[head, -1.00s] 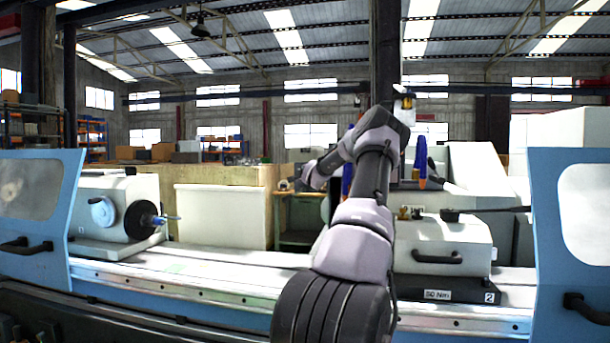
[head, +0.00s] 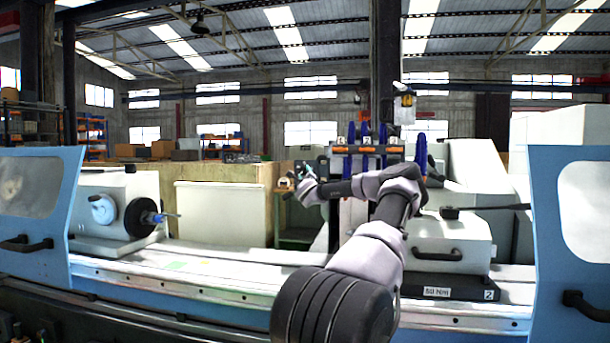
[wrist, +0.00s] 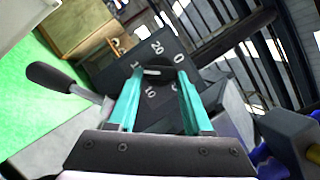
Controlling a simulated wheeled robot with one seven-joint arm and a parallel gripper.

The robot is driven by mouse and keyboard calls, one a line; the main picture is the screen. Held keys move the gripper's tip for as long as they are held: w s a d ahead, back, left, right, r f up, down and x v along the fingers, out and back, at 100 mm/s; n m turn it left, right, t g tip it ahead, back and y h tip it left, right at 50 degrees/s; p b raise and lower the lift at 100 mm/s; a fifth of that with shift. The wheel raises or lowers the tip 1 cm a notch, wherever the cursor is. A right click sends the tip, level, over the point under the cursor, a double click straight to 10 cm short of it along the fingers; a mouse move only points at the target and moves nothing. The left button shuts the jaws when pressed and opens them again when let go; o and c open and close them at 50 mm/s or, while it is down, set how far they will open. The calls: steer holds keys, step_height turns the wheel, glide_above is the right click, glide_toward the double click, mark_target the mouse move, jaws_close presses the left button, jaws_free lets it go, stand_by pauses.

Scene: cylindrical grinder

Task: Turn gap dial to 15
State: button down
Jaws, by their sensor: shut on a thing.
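The gap dial is a dark round knob (wrist: 157,72) on a black panel (wrist: 118,73) in the wrist view. White numbers 20, 0 and 10 stand around it. The number at its left shows only a 1, the rest hidden by a finger, and the number at lower right is partly hidden. A short white mark on the knob lies roughly level, towards the left number. I cannot tell its exact setting. My gripper (wrist: 160,80) has its two teal fingers on either side of the knob and is shut on it. In the head view the dial cannot be made out.
A black-handled lever (wrist: 62,77) sticks out left of the dial in the wrist view. In the head view, a white headstock (head: 120,205) stands left, a white housing (head: 445,240) right, and blue doors (head: 40,212) flank the machine.

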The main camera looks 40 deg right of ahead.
steer(key=shift+r+m+h, duration=0.15)
steer(key=shift+m+h, duration=0.15)
steer(key=shift+m, duration=0.4)
steer(key=shift+c, duration=1.5)
jaws_free()
steer(key=shift+a, duration=0.1)
steer(key=shift+s+a+f, duration=0.1)
steer(key=shift+s+f, duration=0.05)
steer(key=shift+f, duration=0.1)
steer(key=v, duration=1)
steer(key=shift+a, duration=0.1)
